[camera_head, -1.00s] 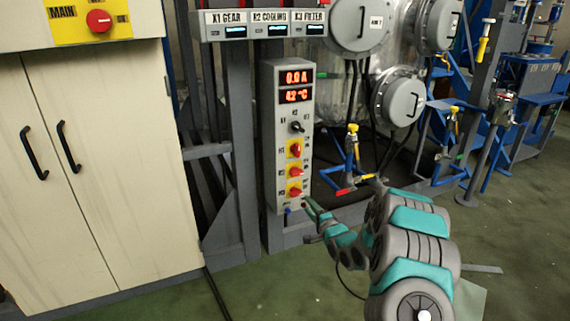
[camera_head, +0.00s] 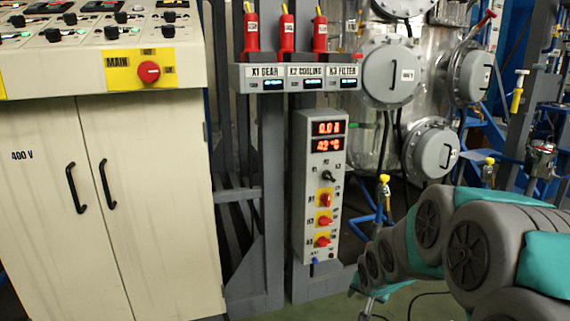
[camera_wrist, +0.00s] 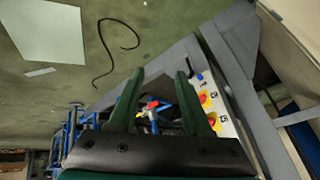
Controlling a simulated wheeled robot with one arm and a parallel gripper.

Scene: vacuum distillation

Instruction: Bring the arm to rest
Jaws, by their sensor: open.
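My gripper shows in the wrist view (camera_wrist: 160,95) with its two dark green fingers apart and nothing between them. In the head view my grey and teal arm fills the lower right, and the gripper end is mostly hidden behind its links. The grey control box (camera_head: 317,190) with red digits stands left of my arm. Its red rotary knobs on yellow plates (camera_head: 324,221) sit below a black knob (camera_head: 328,176). In the wrist view part of the box with its yellow plates (camera_wrist: 206,99) shows just beyond the right finger, apart from it as far as I can tell.
A cream cabinet (camera_head: 150,200) with a red MAIN button (camera_head: 148,71) stands at the left. Red plugs (camera_head: 287,33) stand above the labelled bar (camera_head: 300,78). A metal vessel with round grey covers (camera_head: 392,74) is behind my arm. Green floor (camera_wrist: 70,75) is largely open, with a black cable (camera_wrist: 105,40).

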